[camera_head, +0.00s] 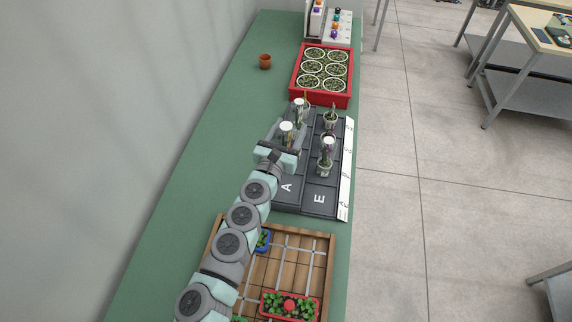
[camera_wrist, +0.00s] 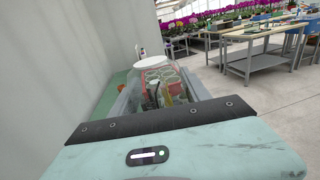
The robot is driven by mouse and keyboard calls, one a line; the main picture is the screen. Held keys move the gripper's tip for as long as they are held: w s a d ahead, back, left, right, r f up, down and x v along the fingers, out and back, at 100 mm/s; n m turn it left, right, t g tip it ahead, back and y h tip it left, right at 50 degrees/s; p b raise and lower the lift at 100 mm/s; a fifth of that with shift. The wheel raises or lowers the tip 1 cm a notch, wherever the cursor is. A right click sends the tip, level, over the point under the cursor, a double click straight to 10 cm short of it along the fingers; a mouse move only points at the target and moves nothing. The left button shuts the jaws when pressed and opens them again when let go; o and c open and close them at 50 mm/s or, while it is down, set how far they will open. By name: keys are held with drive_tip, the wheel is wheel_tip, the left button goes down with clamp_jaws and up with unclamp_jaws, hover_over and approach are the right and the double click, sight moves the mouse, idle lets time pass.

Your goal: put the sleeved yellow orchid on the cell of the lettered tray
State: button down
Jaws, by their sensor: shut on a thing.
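The lettered tray (camera_head: 319,199) is dark grey, with cells marked A and E at its near end and a white strip along its right side. My gripper (camera_head: 284,144) is over the tray's left column, beyond cell A. It is shut on a clear-sleeved plant with a white round top, which I take as the sleeved orchid (camera_head: 286,128). The sleeve also shows in the wrist view (camera_wrist: 152,72), upright beyond my gripper's bar. Its flower colour is not clear, and my fingertips and the pot's base are hidden. I cannot tell if it touches the tray.
Potted plants stand in the tray's right column (camera_head: 325,163) (camera_head: 331,118), and another at its far left (camera_head: 299,108). A red crate of white pots (camera_head: 321,104) lies beyond. A wooden gridded tray (camera_head: 331,262) is nearer. A small terracotta pot (camera_head: 265,62) stands on the green bench (camera_head: 228,95).

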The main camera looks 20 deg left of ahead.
wheel_tip(320, 180, down, 9)
drive_tip(key=shift+a+f+b, duration=0.1)
drive_tip(key=shift+b, duration=0.5)
drive_tip(key=shift+f, duration=1.45)
drive_tip(key=shift+f+b, duration=0.1)
drive_tip(key=shift+b, duration=0.2)
drive_tip(key=shift+f, duration=0.1)
drive_tip(key=c, duration=0.5)
unclamp_jaws()
